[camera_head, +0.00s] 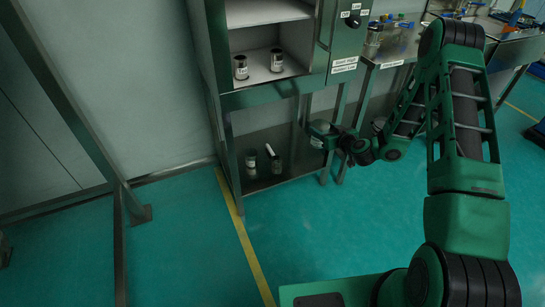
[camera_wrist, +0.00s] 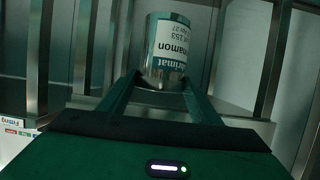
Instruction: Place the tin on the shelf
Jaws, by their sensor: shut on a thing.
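A silver tin (camera_wrist: 166,48) with a white printed label sits between the two dark green fingers of my gripper (camera_wrist: 161,82) in the wrist view. The fingers are shut on the tin near its lower end in that picture. In the head view my gripper (camera_head: 318,136) is at the right front of the steel stand, above the level of its lower shelf (camera_head: 262,137). The held tin is mostly hidden or too small to make out there. Two small containers (camera_head: 251,161) (camera_head: 276,163) stand on the lower shelf, one with a white stick-like piece at its top.
Two labelled tins (camera_head: 241,68) (camera_head: 277,60) stand inside the open steel cabinet (camera_head: 262,78) above. Stand legs (camera_head: 342,105) rise near my gripper. A bench (camera_head: 395,52) with equipment is to the right. A steel frame post (camera_head: 75,110) stands left; the green floor between is clear.

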